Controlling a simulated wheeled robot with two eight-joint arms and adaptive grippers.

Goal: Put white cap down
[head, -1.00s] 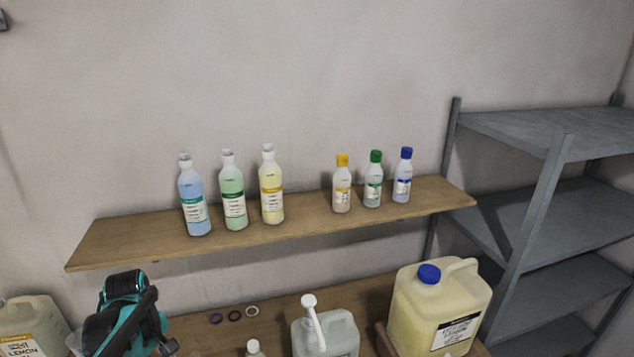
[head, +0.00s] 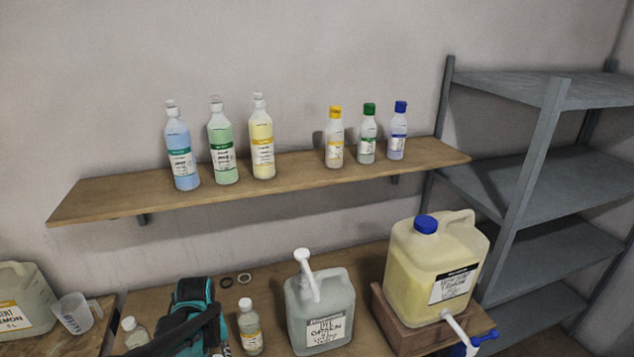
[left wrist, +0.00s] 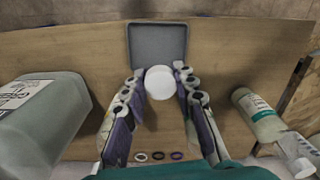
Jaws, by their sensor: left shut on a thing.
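The round white cap (left wrist: 159,83) is between the fingertips of my left gripper (left wrist: 160,76) in the left wrist view. The gripper is shut on it from both sides. A grey square tray (left wrist: 137,34) is just beyond the cap in that view. The height of the cap above the table cannot be told. In the head view, my teal left wrist (head: 192,297) is over the table's left part and hides the fingers, the cap and the tray. My right gripper is not in view.
A pump jug (head: 320,310) and small bottles (head: 250,328) (head: 135,333) stand near my left arm. Rings (head: 244,279) lie behind it. A yellow drum (head: 435,270) with a tap sits on a wooden block at right. A wall shelf (head: 300,167) holds several bottles.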

